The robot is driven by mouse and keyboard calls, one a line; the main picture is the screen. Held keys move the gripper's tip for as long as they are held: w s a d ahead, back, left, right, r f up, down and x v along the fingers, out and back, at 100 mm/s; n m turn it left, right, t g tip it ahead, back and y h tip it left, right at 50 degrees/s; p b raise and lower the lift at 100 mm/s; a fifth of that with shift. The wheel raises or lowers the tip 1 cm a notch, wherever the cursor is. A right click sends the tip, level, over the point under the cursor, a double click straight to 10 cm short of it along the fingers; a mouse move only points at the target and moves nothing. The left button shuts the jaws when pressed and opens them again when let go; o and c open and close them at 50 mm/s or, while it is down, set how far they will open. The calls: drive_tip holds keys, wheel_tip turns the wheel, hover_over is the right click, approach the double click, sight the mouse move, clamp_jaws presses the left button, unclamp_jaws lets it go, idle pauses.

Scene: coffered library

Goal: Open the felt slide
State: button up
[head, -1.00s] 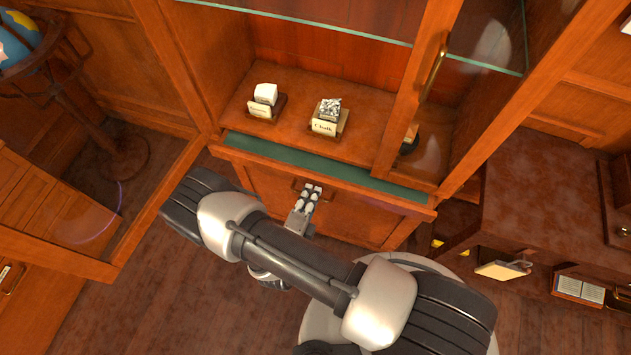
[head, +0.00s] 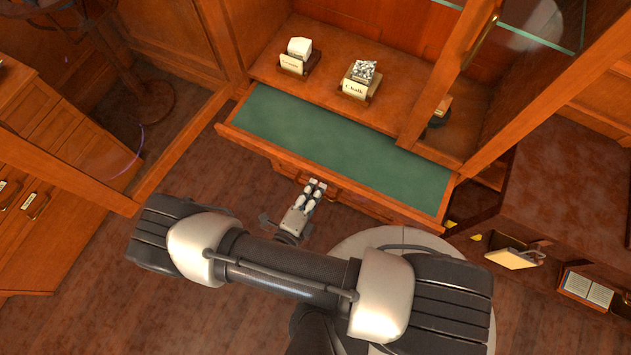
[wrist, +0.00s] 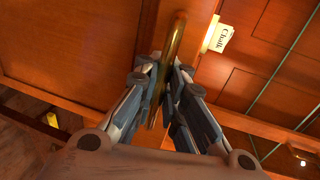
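The felt slide (head: 335,150) is a wide wooden board with a green felt top, and in the head view it stands well out from the cabinet front. My gripper (head: 317,186) is at the slide's front edge, left of its middle. In the wrist view, a long brass handle (wrist: 176,48) runs between the two fingers of my gripper (wrist: 165,78). The fingers are closed in on the handle from both sides. In the head view the gripper hides most of the handle.
A chalk box (head: 361,80) and a second labelled box (head: 298,56) sit on the cabinet shelf above the slide. Glass doors (head: 490,70) stand at the right and left. A low cabinet (head: 560,190) is at the right. Bare floor (head: 190,190) lies in front.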

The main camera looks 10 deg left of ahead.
drive_tip(key=o, duration=0.5)
drive_tip(key=shift+s+r, duration=0.1)
drive_tip(key=v, duration=1.2)
